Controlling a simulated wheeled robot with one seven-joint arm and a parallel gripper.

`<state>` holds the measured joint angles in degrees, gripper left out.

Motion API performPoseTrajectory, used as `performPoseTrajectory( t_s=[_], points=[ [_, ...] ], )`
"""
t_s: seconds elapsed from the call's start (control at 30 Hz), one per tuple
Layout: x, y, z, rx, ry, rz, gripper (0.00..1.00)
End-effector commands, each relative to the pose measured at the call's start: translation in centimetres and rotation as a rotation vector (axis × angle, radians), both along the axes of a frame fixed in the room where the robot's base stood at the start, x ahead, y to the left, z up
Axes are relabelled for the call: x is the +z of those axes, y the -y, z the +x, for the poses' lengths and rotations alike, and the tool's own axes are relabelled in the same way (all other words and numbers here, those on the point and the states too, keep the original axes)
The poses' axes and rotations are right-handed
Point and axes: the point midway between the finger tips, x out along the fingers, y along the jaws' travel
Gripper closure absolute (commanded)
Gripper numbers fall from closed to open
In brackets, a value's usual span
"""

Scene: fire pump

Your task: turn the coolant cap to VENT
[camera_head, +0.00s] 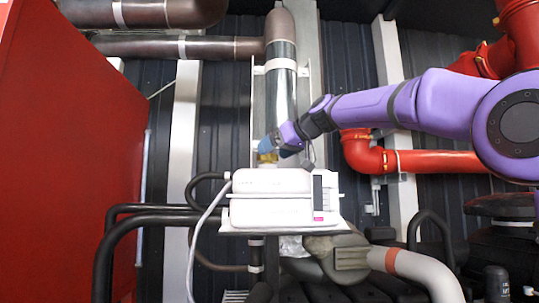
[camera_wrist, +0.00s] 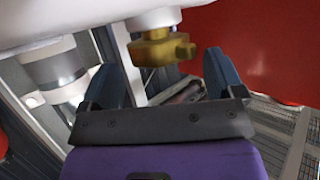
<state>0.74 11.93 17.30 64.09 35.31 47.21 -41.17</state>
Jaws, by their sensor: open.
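My gripper (camera_head: 270,145) is just above the white box-shaped unit in the head view. In the wrist view my gripper (camera_wrist: 162,65) has its two blue-grey fingers apart, with nothing held between them. A brass fitting (camera_wrist: 158,48) on a white neck shows ahead of the gap between the fingers. I cannot tell whether the fingers touch it. A small yellow part (camera_head: 267,157) shows beside the fingertips in the head view. I cannot clearly identify the coolant cap, and no VENT mark is readable.
The white unit (camera_head: 265,212) has black hoses (camera_head: 150,222) to its left. A metal-wrapped vertical pipe (camera_head: 281,85) stands behind my gripper. Red pipes (camera_head: 440,162) run at right, and a red panel (camera_head: 75,140) fills the left side.

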Motion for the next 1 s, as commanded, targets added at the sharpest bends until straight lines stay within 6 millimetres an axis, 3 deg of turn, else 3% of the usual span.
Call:
performPoseTrajectory(
  t_s=[0.2,0.57,0.77,1.0],
  points=[
    [-0.8,-1.3,1.4,0.000,0.001,-0.001,0.13],
    [-0.9,-1.5,1.6,-0.001,0.000,0.000,0.13],
    [-0.9,-1.5,1.6,-0.001,0.000,0.000,0.59],
    [-0.9,-1.6,1.6,-0.010,0.001,-0.001,0.62]
  ],
)
